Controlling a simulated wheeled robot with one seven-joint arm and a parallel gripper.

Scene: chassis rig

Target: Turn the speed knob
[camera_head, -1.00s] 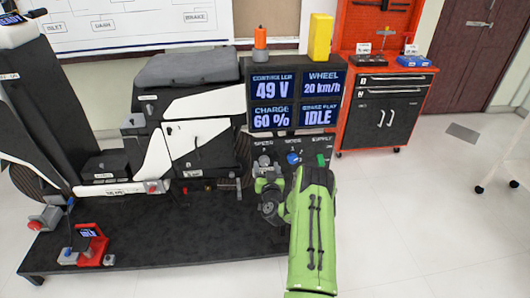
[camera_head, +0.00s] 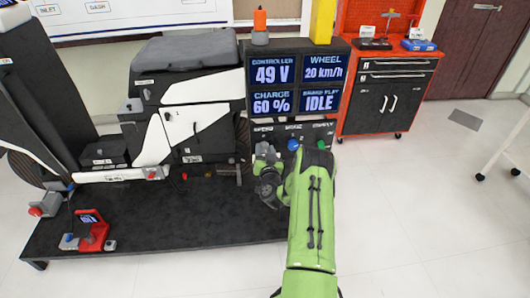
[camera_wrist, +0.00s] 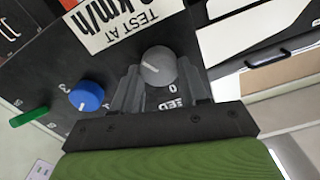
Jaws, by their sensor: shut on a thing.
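The speed knob (camera_wrist: 157,66) is a round grey knob with a pale pointer line on a dark panel. In the wrist view, my gripper (camera_wrist: 158,82) has a finger on each side of it and is shut on it. A "0" and part of a label show beside the knob. In the head view, my gripper (camera_head: 265,152) is at the left end of the control panel (camera_head: 308,132), under the speed label, and hides the knob there. The screen (camera_head: 297,88) above reads 49 V, 20 km/h, 60 % and IDLE.
A blue knob (camera_wrist: 87,95) and a green control (camera_wrist: 29,116) sit along the same panel. A scooter-like rig (camera_head: 185,130) stands on the black platform (camera_head: 150,228). A red tool cabinet (camera_head: 385,90) is at the back right.

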